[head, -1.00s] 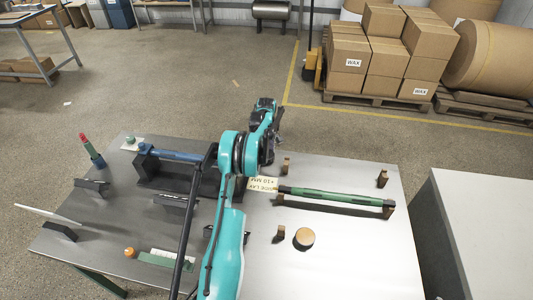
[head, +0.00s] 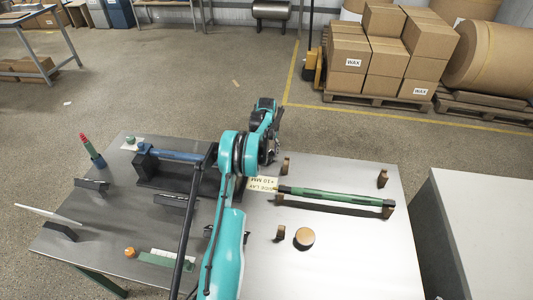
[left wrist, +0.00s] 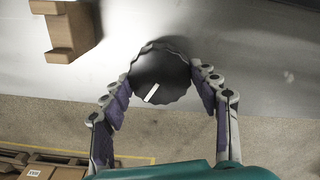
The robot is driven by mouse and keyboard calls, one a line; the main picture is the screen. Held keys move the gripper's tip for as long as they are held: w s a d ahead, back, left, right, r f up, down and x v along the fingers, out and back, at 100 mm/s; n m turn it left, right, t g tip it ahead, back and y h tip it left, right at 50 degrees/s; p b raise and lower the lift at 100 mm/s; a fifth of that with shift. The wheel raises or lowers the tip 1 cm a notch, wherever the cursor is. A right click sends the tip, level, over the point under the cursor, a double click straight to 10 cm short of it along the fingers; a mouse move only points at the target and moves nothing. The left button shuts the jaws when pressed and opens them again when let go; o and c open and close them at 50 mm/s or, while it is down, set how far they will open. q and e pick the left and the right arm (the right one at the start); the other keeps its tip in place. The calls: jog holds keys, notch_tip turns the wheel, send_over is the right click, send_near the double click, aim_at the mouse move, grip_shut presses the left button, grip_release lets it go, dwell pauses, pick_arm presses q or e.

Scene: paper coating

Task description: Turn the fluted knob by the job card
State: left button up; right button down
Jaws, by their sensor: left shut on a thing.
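The fluted knob (left wrist: 168,72) is a dark disc with a scalloped rim and a white pointer mark (left wrist: 151,93), seen in the left wrist view. My left gripper (left wrist: 160,80) is shut on it, one purple-padded finger on each side of the rim. In the head view my left gripper (head: 272,150) is at the table's far edge, and my teal arm hides the knob there. The pale job card (head: 263,184) lies just in front of the gripper, partly covered by my arm; its print includes "+10 MM". My right gripper is not in view.
A green rod (head: 335,196) lies right of the card among small wooden blocks. A round wooden piece (head: 304,237) stands nearer. A blue-topped dark fixture (head: 180,156) is to the left. A brown block (left wrist: 70,30) is near the knob. The table's right front is clear.

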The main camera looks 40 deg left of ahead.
aim_at(267, 154)
pick_arm(q)
jog(key=shift+m, duration=0.3)
dwell(0.4)
jog(key=o, duration=1.2)
notch_tip(267, 154, up, 12)
